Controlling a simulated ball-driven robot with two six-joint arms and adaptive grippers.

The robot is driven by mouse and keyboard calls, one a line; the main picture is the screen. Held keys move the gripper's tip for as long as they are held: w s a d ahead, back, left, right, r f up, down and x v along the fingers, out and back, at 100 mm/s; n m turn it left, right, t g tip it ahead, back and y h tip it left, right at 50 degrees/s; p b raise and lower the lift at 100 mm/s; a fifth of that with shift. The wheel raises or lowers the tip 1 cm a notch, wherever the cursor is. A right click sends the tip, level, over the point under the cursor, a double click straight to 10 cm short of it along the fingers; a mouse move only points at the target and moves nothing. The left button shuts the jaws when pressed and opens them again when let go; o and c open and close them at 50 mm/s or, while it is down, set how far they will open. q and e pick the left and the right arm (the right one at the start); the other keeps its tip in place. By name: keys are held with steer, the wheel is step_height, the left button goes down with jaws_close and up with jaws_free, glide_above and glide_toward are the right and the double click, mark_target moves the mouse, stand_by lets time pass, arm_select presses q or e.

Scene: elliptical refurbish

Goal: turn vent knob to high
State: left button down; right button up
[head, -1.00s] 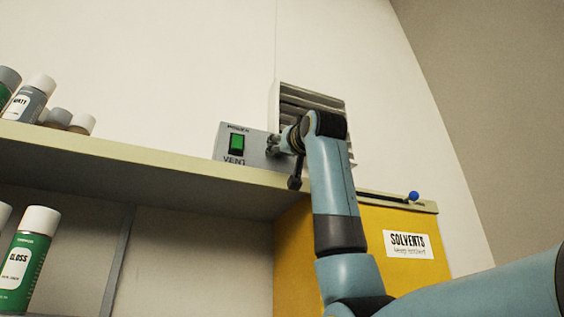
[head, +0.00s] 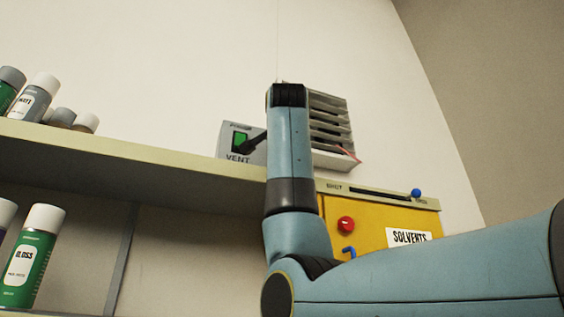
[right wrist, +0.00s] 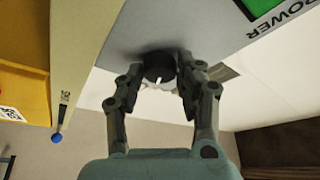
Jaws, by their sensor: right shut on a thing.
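The dark round vent knob (right wrist: 158,65) sits on the grey control panel (right wrist: 190,35) in the right wrist view, with a pale pointer mark on its near face. My right gripper (right wrist: 161,72) is shut on the knob, one finger on each side. In the head view my right arm hides the knob; one dark finger reaches across the panel (head: 229,148) beside the lit green power switch (head: 239,139). The knob's scale labels are not readable. My left gripper is in neither view.
A louvred vent (head: 330,125) with a thin reddish streamer (head: 345,153) is on the wall behind my arm. Spray cans (head: 32,255) stand on shelves at left.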

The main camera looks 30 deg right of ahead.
steer(key=m+g+p, duration=0.1)
steer(key=m, duration=0.1)
steer(key=m+g+p, duration=0.1)
steer(key=m, duration=0.2)
steer(key=shift+a+r+m, duration=0.1)
steer(key=shift+r+m, duration=0.1)
steer(key=shift+m, duration=0.1)
stand_by(0.5)
steer(key=o, duration=1.1)
steer(key=shift+o, duration=0.2)
steer(key=v, duration=1.2)
